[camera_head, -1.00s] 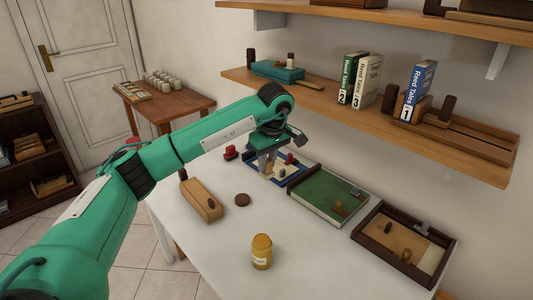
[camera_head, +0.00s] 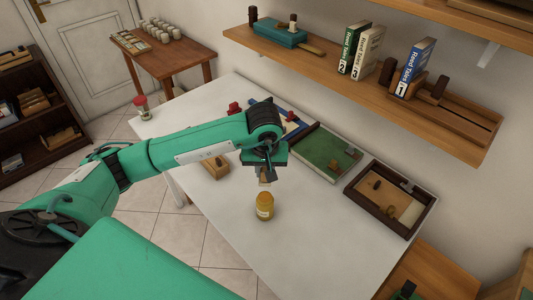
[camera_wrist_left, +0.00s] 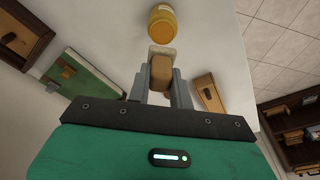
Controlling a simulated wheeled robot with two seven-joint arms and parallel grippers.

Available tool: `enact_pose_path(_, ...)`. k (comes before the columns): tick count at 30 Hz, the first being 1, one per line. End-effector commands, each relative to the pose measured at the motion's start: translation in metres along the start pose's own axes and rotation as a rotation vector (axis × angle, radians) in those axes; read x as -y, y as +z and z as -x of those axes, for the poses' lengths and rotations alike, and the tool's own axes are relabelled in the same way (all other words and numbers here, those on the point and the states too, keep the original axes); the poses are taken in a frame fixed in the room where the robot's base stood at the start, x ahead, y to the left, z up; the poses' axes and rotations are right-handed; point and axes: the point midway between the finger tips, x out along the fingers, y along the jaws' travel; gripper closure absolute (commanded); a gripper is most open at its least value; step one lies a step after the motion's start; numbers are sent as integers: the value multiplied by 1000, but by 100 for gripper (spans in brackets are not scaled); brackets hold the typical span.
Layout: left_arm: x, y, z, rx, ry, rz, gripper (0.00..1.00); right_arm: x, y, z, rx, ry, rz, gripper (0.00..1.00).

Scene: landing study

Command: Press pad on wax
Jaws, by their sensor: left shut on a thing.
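My left gripper (camera_head: 267,174) is shut on a pad (camera_wrist_left: 161,76) with a brown grip and a pale cream face, seen between the fingers in the left wrist view. The wax is in a yellow-orange jar (camera_head: 264,207) standing upright on the white table; it also shows in the left wrist view (camera_wrist_left: 163,25), just beyond the pad's face. The pad is close to the jar and appears above and behind it in the head view. I cannot tell a touch; a gap seems to show.
A wooden block (camera_head: 215,167) lies left of my gripper. A blue tray (camera_head: 293,122), a green board (camera_head: 322,154) and a dark-framed tray (camera_head: 393,200) line the wall side. A shelf (camera_head: 380,105) overhangs them. The table (camera_head: 300,235) is clear right of the jar.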

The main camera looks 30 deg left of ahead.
Motion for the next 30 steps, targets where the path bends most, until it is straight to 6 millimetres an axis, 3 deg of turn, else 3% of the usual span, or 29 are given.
enact_pose_path(5,1,6,-2,1,5,-18,97,0,6,0,2,0,1,31)
enact_pose_path(21,0,13,-52,1,6,-18,97,0,7,-17,3,0,1,31)
enact_pose_path(30,0,14,-58,-1,5,-17,97,0,7,-19,2,0,0,31)
